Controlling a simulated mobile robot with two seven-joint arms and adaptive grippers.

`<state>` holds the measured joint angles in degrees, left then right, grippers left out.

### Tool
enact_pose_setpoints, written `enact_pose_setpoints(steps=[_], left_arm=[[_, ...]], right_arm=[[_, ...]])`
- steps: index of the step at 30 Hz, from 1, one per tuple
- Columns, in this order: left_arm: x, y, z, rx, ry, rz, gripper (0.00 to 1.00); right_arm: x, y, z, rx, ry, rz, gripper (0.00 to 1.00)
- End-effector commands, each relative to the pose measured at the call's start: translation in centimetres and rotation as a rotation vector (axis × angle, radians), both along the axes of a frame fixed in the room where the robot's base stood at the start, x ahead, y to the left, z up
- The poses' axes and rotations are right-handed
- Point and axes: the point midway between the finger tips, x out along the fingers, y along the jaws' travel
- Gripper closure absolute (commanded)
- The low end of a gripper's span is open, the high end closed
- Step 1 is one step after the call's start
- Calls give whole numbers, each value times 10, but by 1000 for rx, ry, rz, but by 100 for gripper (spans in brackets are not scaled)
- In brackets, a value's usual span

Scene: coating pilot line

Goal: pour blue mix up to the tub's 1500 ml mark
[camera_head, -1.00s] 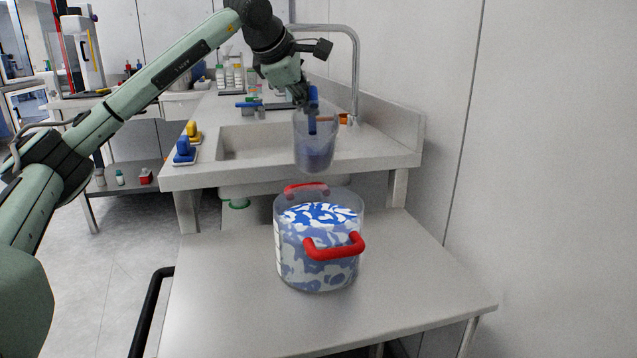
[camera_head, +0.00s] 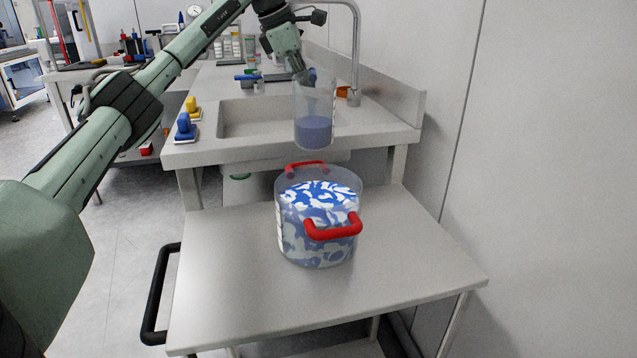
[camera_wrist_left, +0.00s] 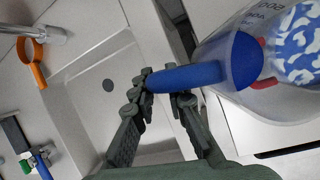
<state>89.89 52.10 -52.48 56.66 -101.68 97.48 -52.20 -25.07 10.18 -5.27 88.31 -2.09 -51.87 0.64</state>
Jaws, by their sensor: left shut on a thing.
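A clear jug (camera_head: 314,108) with blue mix in its lower part hangs roughly upright above the back of the tub. My left gripper (camera_head: 301,74) is shut on the jug's blue handle, seen closely in the left wrist view (camera_wrist_left: 185,77). The handle is mostly hidden in the head view. The clear round tub (camera_head: 318,240) has two red handles and stands on a grey cart top. Its contents look patchy blue and white, and it also shows in the wrist view (camera_wrist_left: 300,45). Its scale marks are too small to read. My right gripper is out of view.
A sink counter (camera_head: 370,135) with a tall tap (camera_head: 356,50) stands behind the cart. Blue and yellow handled tools (camera_head: 186,127) lie at the counter's left. An orange ring-shaped thing (camera_wrist_left: 33,62) lies near the tap. The cart top (camera_head: 240,300) is clear around the tub.

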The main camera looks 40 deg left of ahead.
Motion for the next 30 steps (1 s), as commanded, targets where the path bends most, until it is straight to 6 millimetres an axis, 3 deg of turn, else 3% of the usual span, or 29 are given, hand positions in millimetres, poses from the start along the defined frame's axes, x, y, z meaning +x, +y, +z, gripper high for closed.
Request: enact_pose_setpoints(steps=[16, 30], left_arm=[[10, 7, -21, -133, 165, 0, 100], [9, 8, -22, -136, 173, 0, 100]], right_arm=[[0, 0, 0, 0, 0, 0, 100], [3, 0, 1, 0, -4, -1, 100]])
